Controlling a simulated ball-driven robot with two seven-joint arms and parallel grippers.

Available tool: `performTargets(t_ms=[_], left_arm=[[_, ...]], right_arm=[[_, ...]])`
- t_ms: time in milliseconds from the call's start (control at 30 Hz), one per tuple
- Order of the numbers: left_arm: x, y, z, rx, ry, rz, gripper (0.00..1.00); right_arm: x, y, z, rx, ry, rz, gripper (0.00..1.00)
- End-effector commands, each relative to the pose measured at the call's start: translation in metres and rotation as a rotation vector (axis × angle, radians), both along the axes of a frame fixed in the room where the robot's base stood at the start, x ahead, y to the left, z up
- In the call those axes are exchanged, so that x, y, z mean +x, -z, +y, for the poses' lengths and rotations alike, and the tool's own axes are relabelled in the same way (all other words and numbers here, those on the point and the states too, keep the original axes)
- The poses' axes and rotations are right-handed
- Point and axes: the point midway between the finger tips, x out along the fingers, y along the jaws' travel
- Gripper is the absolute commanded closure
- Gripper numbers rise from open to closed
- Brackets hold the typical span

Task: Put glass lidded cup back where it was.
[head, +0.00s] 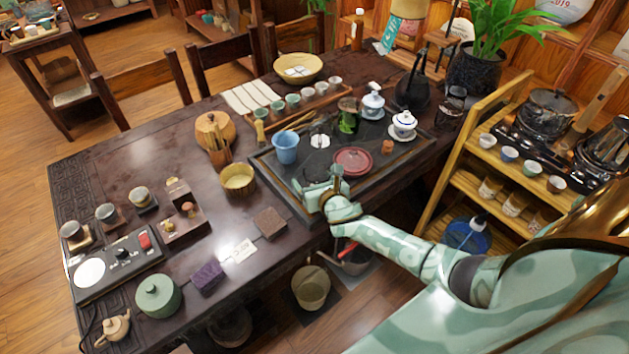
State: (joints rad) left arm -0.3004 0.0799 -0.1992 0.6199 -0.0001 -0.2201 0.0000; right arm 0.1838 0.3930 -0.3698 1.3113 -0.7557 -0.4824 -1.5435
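A clear glass cup with green contents (348,116) stands upright toward the back of the dark tea tray (279,181); it looks like the glass lidded cup, but I cannot make out its lid clearly. My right gripper (323,188) is over the front edge of the tray, in front of the dark red round dish (352,160) and well apart from the glass cup. Its fingers are small and partly hidden by the hand, so I cannot tell whether they are open or hold anything. My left gripper is not in view.
A blue cup (285,147) and white lidded cups (403,125) stand on the tray. A row of small cups (292,100) is behind it. A wooden shelf (470,176) stands at the right. The table's left middle (130,172) has free room.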

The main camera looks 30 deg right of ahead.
Motion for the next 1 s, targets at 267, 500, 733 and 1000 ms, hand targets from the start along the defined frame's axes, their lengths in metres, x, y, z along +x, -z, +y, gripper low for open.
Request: performTargets(t_ms=[267,500,733,1000], left_arm=[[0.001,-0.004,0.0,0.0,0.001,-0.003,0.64],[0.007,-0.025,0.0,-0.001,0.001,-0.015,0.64],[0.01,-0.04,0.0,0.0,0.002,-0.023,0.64],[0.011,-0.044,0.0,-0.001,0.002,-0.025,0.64]], right_arm=[[0.0,-0.005,0.0,0.0,0.0,-0.001,0.18],[-0.038,-0.025,0.007,0.001,-0.001,0.001,0.18],[-0.087,-0.043,0.017,0.0,0.0,0.0,0.18],[-0.11,-0.049,0.021,0.001,0.0,0.0,0.18]])
